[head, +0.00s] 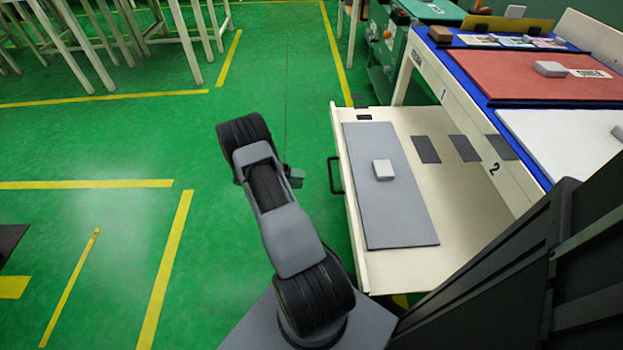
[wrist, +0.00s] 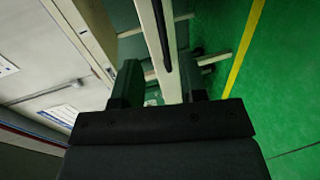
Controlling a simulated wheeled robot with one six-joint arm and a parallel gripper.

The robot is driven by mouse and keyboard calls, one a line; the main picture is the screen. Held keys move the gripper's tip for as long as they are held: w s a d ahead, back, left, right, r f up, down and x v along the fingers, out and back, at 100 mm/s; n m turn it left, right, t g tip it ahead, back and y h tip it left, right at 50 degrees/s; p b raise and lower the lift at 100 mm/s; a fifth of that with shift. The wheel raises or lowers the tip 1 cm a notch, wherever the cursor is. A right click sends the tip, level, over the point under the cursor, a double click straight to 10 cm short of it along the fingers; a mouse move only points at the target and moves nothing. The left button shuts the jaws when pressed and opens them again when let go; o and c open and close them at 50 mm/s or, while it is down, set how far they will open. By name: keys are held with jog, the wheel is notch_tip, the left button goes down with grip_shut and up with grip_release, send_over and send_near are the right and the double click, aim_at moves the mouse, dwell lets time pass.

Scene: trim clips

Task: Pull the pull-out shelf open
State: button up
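The pull-out shelf (head: 455,245) is cream and stands well out from under the bench marked 2. A black bar handle (head: 335,175) is on its left front edge. A grey mat (head: 400,225) with a small pale block (head: 383,169) lies on it. My gripper (head: 295,177) is left of the handle, with a gap between them; my arm hides much of it. In the wrist view my gripper (wrist: 162,92) has its two dark fingers apart, with nothing seen held. A cream edge with a dark strip, seemingly the shelf front and handle (wrist: 157,35), runs between and beyond them.
The bench has a red mat (head: 540,77) and a white mat (head: 570,140) on top. A green cabinet (head: 385,55) stands behind the shelf. White table legs (head: 185,45) stand at the upper left.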

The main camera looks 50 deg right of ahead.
aim_at(332, 182)
jog(key=shift+v, duration=0.95)
jog(key=p, duration=0.6)
jog(key=shift+s+r, duration=0.15)
jog(key=shift+r, duration=0.2)
jog(key=x, duration=0.4)
jog(key=b+x, duration=0.1)
jog(key=x, duration=0.9)
jog(key=shift+a+f, duration=0.1)
jog(key=shift+f, duration=0.2)
grip_shut()
